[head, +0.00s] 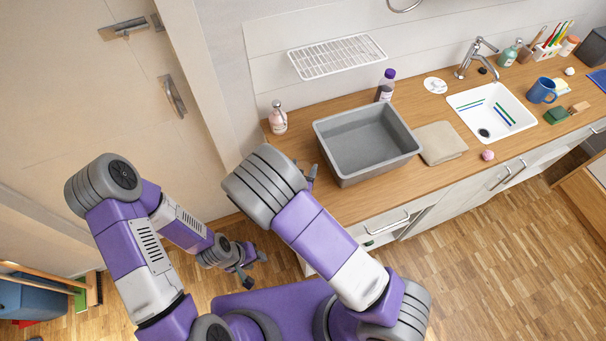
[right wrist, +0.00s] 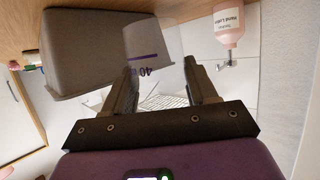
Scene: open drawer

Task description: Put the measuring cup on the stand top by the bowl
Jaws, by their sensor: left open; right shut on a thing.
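The measuring cup (right wrist: 147,38) is clear, with purple markings, and shows in the right wrist view between the fingertips of my right gripper (right wrist: 162,64). That gripper is shut on it. In the head view my right gripper (head: 312,174) is mostly hidden behind my own arm, just left of the grey tub, and the cup cannot be made out there. My left gripper (head: 247,270) is open and empty, low over the floor left of the counter. I cannot make out a bowl or the stand in either view.
A wire rack (head: 337,56) hangs above.

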